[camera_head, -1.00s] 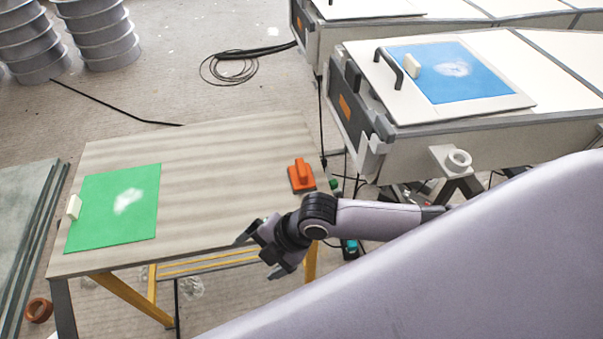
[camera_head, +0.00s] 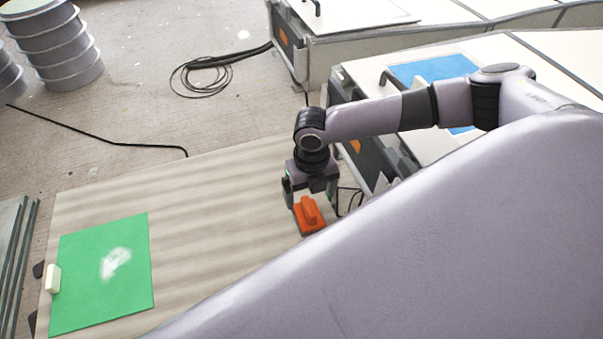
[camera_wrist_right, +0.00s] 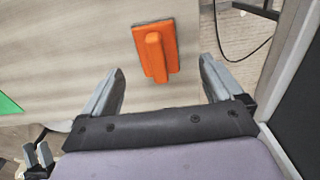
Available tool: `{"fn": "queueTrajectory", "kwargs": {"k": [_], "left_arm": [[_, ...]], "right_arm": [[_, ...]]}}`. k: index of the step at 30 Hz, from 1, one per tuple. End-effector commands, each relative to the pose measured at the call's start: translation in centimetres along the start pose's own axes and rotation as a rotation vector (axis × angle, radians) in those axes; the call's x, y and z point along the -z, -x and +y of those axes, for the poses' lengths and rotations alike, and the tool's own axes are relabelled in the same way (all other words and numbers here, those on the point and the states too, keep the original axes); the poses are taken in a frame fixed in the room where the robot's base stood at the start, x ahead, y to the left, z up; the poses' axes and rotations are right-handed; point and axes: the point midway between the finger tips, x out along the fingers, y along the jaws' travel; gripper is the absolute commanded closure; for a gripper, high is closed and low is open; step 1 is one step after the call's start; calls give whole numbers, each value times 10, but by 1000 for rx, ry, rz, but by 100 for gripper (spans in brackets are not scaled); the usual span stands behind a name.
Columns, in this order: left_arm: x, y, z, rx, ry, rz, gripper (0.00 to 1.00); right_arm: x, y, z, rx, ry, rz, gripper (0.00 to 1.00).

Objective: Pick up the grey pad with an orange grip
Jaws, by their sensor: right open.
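The pad with an orange grip (camera_head: 309,216) lies on the wooden table near its right edge; only a thin grey rim shows under the orange. It also shows in the right wrist view (camera_wrist_right: 156,51), ahead of the fingertips and between their lines. My right gripper (camera_head: 310,201) is above the table at the pad, its fingers pointing down. In the right wrist view the gripper (camera_wrist_right: 160,75) is open and empty, with both fingers apart and the pad not between them.
A green sheet (camera_head: 125,270) with a white patch and a cream block (camera_head: 53,279) lie on the left of the table (camera_head: 215,220). A mould bench with a blue sheet (camera_head: 425,68) stands at the right, behind my arm. The middle of the table is clear.

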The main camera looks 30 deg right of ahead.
Motion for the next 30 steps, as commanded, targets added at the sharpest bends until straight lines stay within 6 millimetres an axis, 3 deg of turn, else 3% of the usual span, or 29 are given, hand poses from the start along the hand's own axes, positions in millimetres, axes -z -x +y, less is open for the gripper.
{"fn": "queueTrajectory", "kwargs": {"k": [12, 23, 29, 30], "left_arm": [[-3, 6, 1, -1, 2, -17, 47], [-1, 5, 1, -1, 2, -13, 47], [0, 5, 1, -1, 1, -11, 47], [0, 5, 1, -1, 1, -11, 47]], "right_arm": [[2, -53, 5, 0, -1, 1, 6], [2, -63, 5, -1, 0, -1, 6], [2, -63, 5, -1, 0, -1, 68], [2, -63, 5, -1, 0, -1, 69]]}}
